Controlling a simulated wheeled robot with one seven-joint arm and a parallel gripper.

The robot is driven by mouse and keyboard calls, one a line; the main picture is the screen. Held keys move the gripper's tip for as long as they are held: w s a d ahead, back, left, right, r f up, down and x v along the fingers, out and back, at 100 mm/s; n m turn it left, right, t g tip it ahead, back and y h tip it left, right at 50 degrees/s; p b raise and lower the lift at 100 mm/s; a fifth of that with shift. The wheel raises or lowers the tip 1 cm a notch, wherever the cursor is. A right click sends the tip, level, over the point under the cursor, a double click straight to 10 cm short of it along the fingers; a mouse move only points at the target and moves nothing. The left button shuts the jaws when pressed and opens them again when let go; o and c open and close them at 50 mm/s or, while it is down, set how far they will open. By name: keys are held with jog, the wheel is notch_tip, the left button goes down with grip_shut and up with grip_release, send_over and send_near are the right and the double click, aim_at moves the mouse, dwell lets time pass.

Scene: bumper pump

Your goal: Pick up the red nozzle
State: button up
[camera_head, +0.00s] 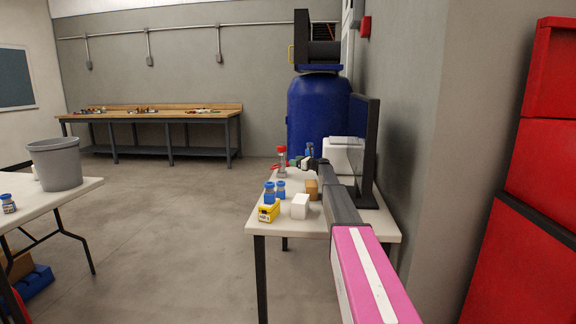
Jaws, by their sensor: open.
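A small bottle-like item with a red top (281,149) stands at the far left part of the white table. Another small red piece (275,166) lies flat close to its foot. At this size I cannot tell which of the two is the red nozzle. My gripper (299,162) is at the far end of my arm, over the table's far part, just right of the red-topped item. It is open. The fingers are tiny here, and I see nothing clearly held between them. My arm hides part of the table's right side.
Blue-capped bottles (269,192), a yellow box (269,211), a white box (300,206) and a brown block (312,189) stand on the near part of the table (283,228). A monitor (370,150) stands right of my arm. A blue barrel (317,110) is behind.

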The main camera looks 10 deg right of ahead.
aim_at(282, 157)
jog(key=shift+m, duration=0.3)
jog(key=shift+w+d+x, duration=0.15)
jog(key=shift+w+x, duration=0.05)
jog(key=shift+x, duration=1.6)
jog(key=shift+w+d+x, duration=0.2)
jog(key=shift+x, duration=1.6)
jog(key=shift+w+d+x, duration=0.15)
jog(key=shift+w+x, duration=0.05)
jog(key=shift+x, duration=1.65)
jog(key=shift+r, duration=0.25)
grip_shut()
